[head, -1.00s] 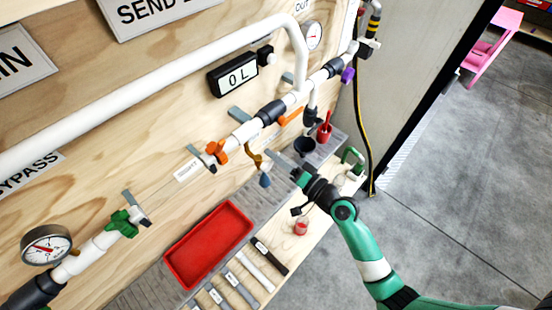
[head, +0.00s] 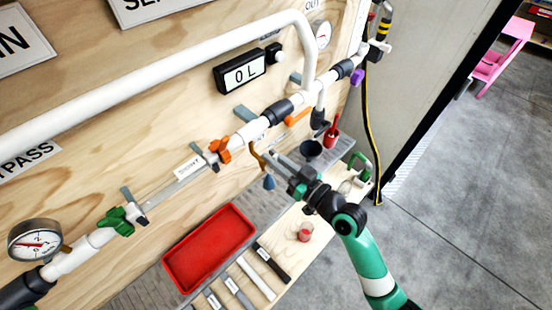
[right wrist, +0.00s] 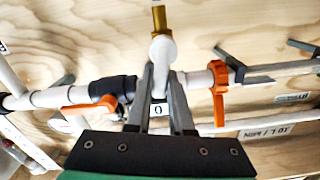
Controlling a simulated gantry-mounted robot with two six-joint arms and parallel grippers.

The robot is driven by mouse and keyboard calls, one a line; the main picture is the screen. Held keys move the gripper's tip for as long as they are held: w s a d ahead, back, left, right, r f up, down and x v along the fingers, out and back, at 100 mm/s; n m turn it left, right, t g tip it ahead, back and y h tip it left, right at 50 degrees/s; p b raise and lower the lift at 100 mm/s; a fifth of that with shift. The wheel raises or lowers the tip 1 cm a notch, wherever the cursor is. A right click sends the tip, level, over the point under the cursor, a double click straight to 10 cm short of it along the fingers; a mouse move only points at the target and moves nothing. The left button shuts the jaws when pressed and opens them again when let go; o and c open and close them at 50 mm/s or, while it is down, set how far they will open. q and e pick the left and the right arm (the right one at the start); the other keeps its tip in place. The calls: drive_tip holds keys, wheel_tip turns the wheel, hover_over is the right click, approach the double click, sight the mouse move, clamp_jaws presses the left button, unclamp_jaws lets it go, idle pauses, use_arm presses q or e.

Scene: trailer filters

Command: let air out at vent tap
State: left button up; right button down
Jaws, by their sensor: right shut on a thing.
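The vent tap (head: 256,155) is a small brass fitting hanging under the white pipe run. A blue-grey cone (head: 268,182) hangs below it. In the right wrist view the brass tube (right wrist: 162,20) points up from a white rounded fitting (right wrist: 162,52). My right gripper (head: 268,152) reaches the tap from the right. Its two grey fingertips (right wrist: 162,72) are close together at the white fitting, shut on part of the tap. The gripped part is mostly hidden by the fingers. My left gripper is not in view.
An orange-handled valve (head: 219,151) is left of the tap, and an orange lever (head: 297,117) is to its right. The display (head: 241,72) reads 0 L. A red tray (head: 210,246), labelled strips and a red-topped jar (head: 305,231) are below. A dark cup (head: 311,149) stands near my gripper.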

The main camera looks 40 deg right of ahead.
drive_tip(key=shift+a+n, duration=0.1)
drive_tip(key=shift+n, duration=0.2)
drive_tip(key=c, duration=0.8)
unclamp_jaws()
drive_tip(key=s, duration=1.1)
drive_tip(key=shift+s+b, duration=0.3)
